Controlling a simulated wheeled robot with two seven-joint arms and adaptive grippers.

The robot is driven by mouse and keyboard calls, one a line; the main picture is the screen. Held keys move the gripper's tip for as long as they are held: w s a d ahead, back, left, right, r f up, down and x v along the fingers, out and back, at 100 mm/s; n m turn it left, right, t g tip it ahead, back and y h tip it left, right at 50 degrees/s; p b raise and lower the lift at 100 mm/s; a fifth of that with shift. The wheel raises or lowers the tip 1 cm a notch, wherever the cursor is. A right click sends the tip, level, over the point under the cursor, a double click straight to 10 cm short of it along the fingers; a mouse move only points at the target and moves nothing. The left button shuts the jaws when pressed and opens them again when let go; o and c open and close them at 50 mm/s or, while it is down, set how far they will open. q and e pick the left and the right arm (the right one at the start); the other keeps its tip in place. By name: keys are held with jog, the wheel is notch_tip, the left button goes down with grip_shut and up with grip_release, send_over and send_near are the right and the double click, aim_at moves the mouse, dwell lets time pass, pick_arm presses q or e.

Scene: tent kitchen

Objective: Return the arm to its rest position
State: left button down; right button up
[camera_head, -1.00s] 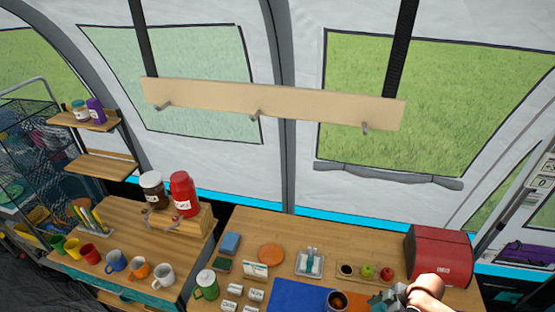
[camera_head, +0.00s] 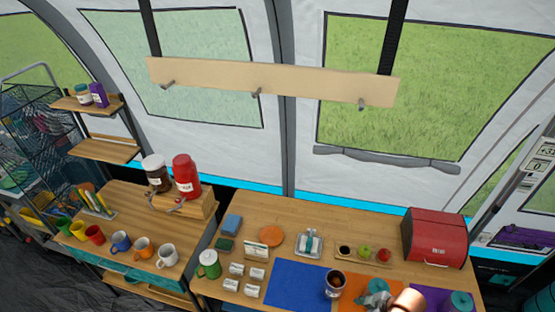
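The grey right gripper (camera_head: 375,296) shows at the bottom edge of the head view, right of centre, with a copper-coloured part of my arm beside it. It is over the front of the wooden table (camera_head: 290,222), near an orange mat. The gripper is small and partly cut off by the frame edge, so I cannot make out its fingers or whether it holds anything. My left gripper is not in view.
A cup of dark drink (camera_head: 335,284) stands just left of the gripper, by a blue mat (camera_head: 290,283). Teal canisters (camera_head: 459,301) are to the right. A red box (camera_head: 435,238) stands behind. Several mugs line the left counter (camera_head: 130,214). A wooden rail (camera_head: 270,80) hangs above.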

jog(key=s+d+m+h, duration=0.3)
jog(key=s+d+m, duration=0.1)
jog(key=s+m, duration=0.25)
jog(key=s+d+m+h, duration=0.2)
jog(key=s+d+m, duration=0.3)
jog(key=s, duration=0.3)
notch_tip(320, 180, down, 41)
jog(key=s+a+b, duration=0.2)
jog(key=b, duration=0.8)
jog(key=s+f+g+b, duration=0.1)
jog(key=s+f+b, duration=0.2)
jog(key=s+f, duration=0.6)
jog(key=s+f+n+g+b, duration=0.1)
jog(key=s+f+b, duration=0.3)
jog(key=s+f, duration=0.6)
notch_tip(320, 180, down, 6)
jog(key=shift+s+d+r+y, duration=0.15)
jog(key=shift+d+r+y, duration=0.05)
jog(key=shift+r+y, duration=0.1)
jog(key=shift+n, duration=0.25)
jog(key=shift+c, duration=0.4)
